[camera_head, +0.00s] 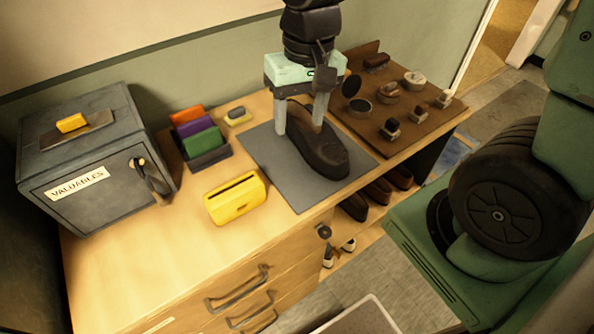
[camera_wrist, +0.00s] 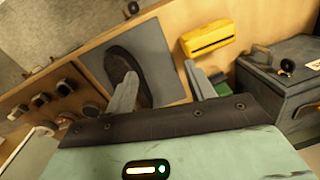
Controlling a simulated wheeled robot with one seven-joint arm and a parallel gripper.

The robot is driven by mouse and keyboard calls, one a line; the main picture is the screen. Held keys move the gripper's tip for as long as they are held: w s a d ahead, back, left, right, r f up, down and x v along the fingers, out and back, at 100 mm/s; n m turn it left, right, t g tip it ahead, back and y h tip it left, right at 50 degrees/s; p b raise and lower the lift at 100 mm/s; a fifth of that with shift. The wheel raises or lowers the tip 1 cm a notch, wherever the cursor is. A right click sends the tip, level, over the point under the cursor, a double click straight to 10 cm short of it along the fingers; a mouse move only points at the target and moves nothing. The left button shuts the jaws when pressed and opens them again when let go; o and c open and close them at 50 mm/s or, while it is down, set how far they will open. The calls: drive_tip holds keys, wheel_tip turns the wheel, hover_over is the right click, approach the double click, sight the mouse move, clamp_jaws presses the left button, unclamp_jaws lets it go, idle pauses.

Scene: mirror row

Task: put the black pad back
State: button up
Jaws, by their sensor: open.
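My gripper (camera_head: 300,126) is open, its fingers pointing down over the grey mat (camera_head: 265,160) by the heel end of a dark brown shoe (camera_head: 325,155). In the wrist view the gripper (camera_wrist: 158,82) shows nothing held, and one finger overlaps the shoe (camera_wrist: 118,62). I cannot tell whether it touches. A small block with a black top (camera_head: 391,128) sits on the brown board (camera_head: 365,128) at the right; it may be the black pad, but I cannot be sure. Other small dark-topped pieces (camera_head: 417,112) stand beside it.
An open tin (camera_head: 360,107), brushes and another tin (camera_head: 414,79) share the board. A rack (camera_head: 208,157) of coloured pieces, a yellow slotted holder (camera_head: 236,198) and a grey safe (camera_head: 90,160) stand left. A yellow-grey sponge (camera_head: 238,116) lies behind. The bench's front left is clear.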

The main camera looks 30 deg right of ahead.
drive_tip(key=s+a+r+n, duration=0.1)
drive_tip(key=s+a+n, duration=0.7)
drive_tip(key=s, duration=0.4)
drive_tip(key=shift+r+n, duration=0.25)
drive_tip(key=shift+n, duration=0.15)
drive_tip(key=shift+f, duration=0.1)
drive_tip(key=shift+f+b, duration=0.3)
drive_tip(key=shift+b, duration=0.1)
